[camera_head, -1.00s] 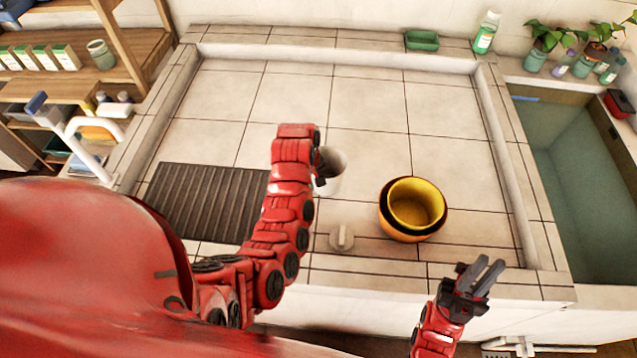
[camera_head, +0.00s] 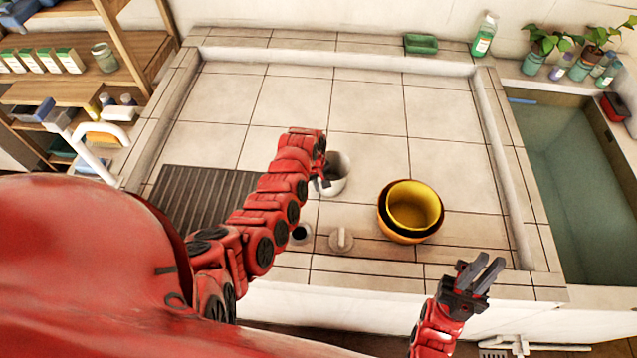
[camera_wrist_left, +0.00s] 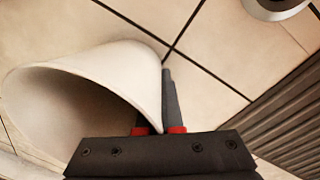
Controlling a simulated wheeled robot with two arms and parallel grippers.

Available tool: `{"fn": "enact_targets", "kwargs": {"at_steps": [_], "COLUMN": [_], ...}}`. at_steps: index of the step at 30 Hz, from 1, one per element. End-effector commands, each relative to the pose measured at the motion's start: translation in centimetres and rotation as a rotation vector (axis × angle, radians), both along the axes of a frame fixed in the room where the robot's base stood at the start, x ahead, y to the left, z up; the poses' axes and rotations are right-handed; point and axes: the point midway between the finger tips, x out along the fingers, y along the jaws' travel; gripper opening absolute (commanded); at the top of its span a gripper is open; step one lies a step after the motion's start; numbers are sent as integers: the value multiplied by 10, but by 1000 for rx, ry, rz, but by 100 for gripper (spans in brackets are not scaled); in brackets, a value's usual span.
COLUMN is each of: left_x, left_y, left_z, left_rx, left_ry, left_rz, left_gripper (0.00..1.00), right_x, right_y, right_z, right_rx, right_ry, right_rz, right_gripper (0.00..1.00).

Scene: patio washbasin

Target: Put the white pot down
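The white pot (camera_head: 337,180) is at the middle of the tiled basin floor, left of the bowls, with its mouth showing. My left gripper (camera_head: 323,180) is at its left side. In the left wrist view the pot (camera_wrist_left: 85,85) lies sideways in the picture, its mouth facing left. My left gripper (camera_wrist_left: 158,120) holds the pot's wall, with one dark finger showing beside it and the other mostly hidden by the pot. I cannot tell whether the pot's base touches the tiles. My right gripper (camera_head: 478,276) is open and empty in front of the basin's front edge.
Nested yellow and orange bowls (camera_head: 413,209) stand right of the pot. A pale knob (camera_head: 341,240) and a round dark-holed piece (camera_head: 301,233) are in front. A ribbed dark mat (camera_head: 195,195) lies left. The back tiles are clear. A water trough (camera_head: 585,185) is at right.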

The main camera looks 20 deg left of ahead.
Motion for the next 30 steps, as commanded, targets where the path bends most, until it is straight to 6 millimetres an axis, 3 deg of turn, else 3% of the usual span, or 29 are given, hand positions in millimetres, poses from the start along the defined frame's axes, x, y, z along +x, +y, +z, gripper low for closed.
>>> {"fn": "enact_targets", "kwargs": {"at_steps": [9,15,30], "left_x": [0,0,0], "left_y": [0,0,-1], "left_z": [-5,-3,8], "left_rx": [0,-1,0], "left_ry": [-1,-1,-1], "left_rz": [0,0,-2], "left_gripper": [0,33,33], "right_x": [0,0,0], "right_y": [0,0,0], "right_z": [-6,-4,-4], "right_rx": [0,0,0], "right_ry": [0,0,0], "right_rz": [0,0,0], "right_gripper": [16,16,16]}}
